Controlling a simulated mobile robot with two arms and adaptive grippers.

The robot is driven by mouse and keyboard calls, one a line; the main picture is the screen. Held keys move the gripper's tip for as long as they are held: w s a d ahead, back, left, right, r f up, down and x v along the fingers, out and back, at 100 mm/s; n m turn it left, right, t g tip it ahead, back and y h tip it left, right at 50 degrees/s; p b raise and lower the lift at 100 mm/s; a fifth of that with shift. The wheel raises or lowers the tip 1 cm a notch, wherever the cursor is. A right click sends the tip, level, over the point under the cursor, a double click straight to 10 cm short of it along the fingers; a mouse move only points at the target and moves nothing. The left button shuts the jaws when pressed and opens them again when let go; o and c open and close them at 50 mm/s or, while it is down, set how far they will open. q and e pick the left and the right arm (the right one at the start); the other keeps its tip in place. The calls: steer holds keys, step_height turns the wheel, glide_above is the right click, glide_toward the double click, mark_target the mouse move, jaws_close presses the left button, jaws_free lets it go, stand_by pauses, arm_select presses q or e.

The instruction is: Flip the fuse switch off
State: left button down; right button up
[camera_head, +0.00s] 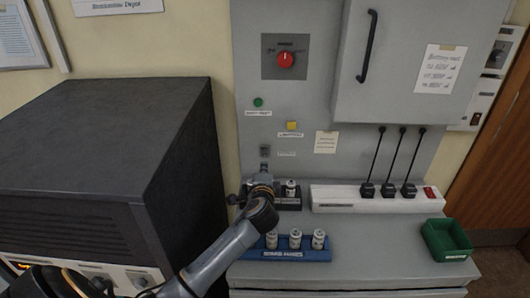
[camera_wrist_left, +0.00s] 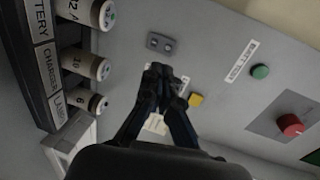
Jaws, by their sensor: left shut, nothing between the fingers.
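A small grey switch plate (camera_head: 265,151) sits low on the grey panel, below the yellow button; its label beside it is too small to read. I take it for the fuse switch. It also shows in the left wrist view (camera_wrist_left: 160,43) as a dark plate with two round spots, just beyond my fingertips. My left gripper (camera_head: 264,172) is in front of the panel, just below the plate. In the left wrist view its fingers (camera_wrist_left: 160,72) are together and empty; I cannot tell whether they touch the panel. My right gripper is out of view.
A blue rack (camera_head: 285,255) with white fuses lies in front. A white power strip (camera_head: 330,198) and green bin (camera_head: 446,240) are to the right. Red knob (camera_head: 286,60), green button (camera_head: 258,102) and yellow button (camera_head: 292,126) are above.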

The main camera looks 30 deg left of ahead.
mark_target(265, 149)
arm_select(q)
steer(key=x, duration=0.2)
steer(key=p+x, duration=0.1)
steer(key=x, duration=0.1)
steer(key=r+x, duration=0.1)
steer(key=x, duration=0.1)
steer(key=shift+w+a+f+p, duration=0.1)
steer(key=shift+w+a+p, duration=0.1)
steer(key=shift+w+p, duration=0.15)
steer(key=shift+w+a, duration=0.3)
steer(key=shift+w, duration=0.2)
steer(key=shift+w+a, duration=0.1)
steer(key=shift+w, duration=0.1)
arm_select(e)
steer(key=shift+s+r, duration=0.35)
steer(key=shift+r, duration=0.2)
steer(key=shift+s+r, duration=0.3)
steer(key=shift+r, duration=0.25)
arm_select(q)
steer(key=shift+w+a, duration=0.25)
steer(key=shift+w, duration=0.1)
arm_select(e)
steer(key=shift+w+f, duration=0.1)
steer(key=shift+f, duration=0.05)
